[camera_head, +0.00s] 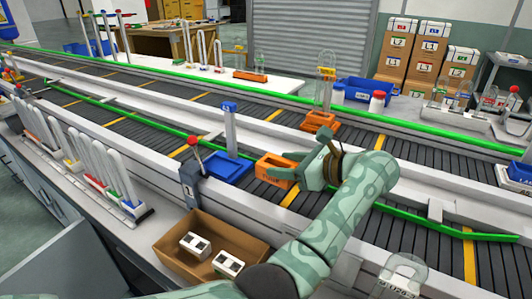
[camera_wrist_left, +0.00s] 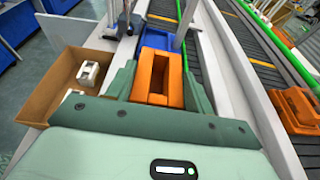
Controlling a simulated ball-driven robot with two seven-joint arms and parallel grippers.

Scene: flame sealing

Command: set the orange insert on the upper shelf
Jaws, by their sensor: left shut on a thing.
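An orange insert (camera_head: 273,168), block-shaped with a rectangular opening, is held by my left gripper (camera_head: 292,172) above the conveyor, just right of a blue insert (camera_head: 229,169). In the left wrist view the same orange insert (camera_wrist_left: 156,97) sits between the two green fingers, which are shut on its sides. The blue insert (camera_wrist_left: 157,38) shows beyond it. A second orange insert (camera_head: 319,123) stands further back with a clear tube upright in it. I cannot tell which surface is the upper shelf. My right gripper is not in view.
A cardboard box (camera_head: 175,242) with white blocks inside stands at the lower left, close to my left arm. A rack of tubes (camera_head: 115,187) stands on the left counter. A red-knobbed lever (camera_head: 193,142) rises left of the blue insert. Green rails (camera_head: 165,123) edge the belt.

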